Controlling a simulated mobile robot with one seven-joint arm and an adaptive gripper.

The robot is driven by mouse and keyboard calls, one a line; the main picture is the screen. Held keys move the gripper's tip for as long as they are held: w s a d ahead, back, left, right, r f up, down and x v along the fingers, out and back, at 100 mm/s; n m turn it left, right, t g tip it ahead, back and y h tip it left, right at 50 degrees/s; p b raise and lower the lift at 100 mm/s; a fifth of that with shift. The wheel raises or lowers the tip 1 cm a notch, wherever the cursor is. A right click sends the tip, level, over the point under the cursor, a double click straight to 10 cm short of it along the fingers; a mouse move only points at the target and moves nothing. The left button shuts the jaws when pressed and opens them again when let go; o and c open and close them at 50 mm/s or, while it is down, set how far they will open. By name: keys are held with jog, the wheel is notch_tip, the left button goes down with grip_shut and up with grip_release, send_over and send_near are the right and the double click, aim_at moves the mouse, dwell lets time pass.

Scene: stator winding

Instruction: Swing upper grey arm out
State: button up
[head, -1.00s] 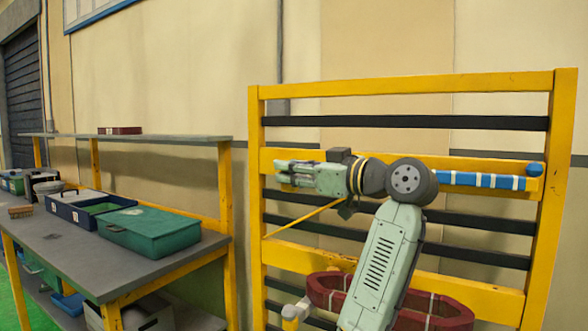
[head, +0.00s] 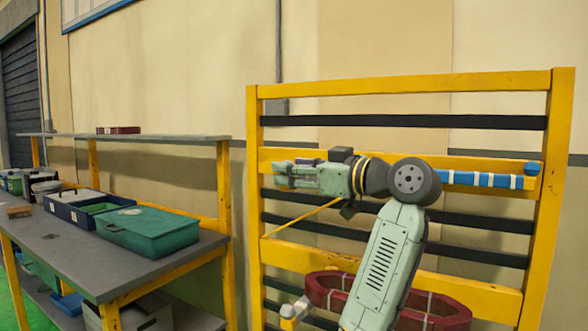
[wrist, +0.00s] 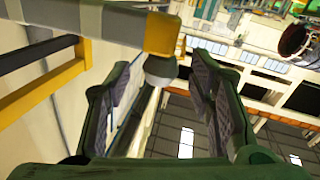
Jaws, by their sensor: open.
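In the wrist view, a grey bar (wrist: 75,20) with a yellow block (wrist: 163,37) at its end crosses the top left; it looks like the upper grey arm. A grey rounded knob (wrist: 160,70) sits just below the yellow block. My gripper (wrist: 162,78) is open, and the knob shows between its two dark-padded fingers. I cannot tell whether either finger touches it. In the head view, my gripper (head: 279,172) points left at the left post of the yellow frame (head: 253,210). The upper grey arm is mostly hidden behind it there.
A lower grey arm with a yellow end (head: 290,312) stands out below my gripper, beside a dark red coil (head: 440,308). A blue-and-white wrapped bar (head: 485,180) lies on the upper rail. A workbench (head: 75,255) with a green box (head: 150,232) stands left.

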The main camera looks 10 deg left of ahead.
jog(key=v, duration=1.1)
jog(key=shift+d, duration=0.25)
jog(key=shift+s, duration=0.15)
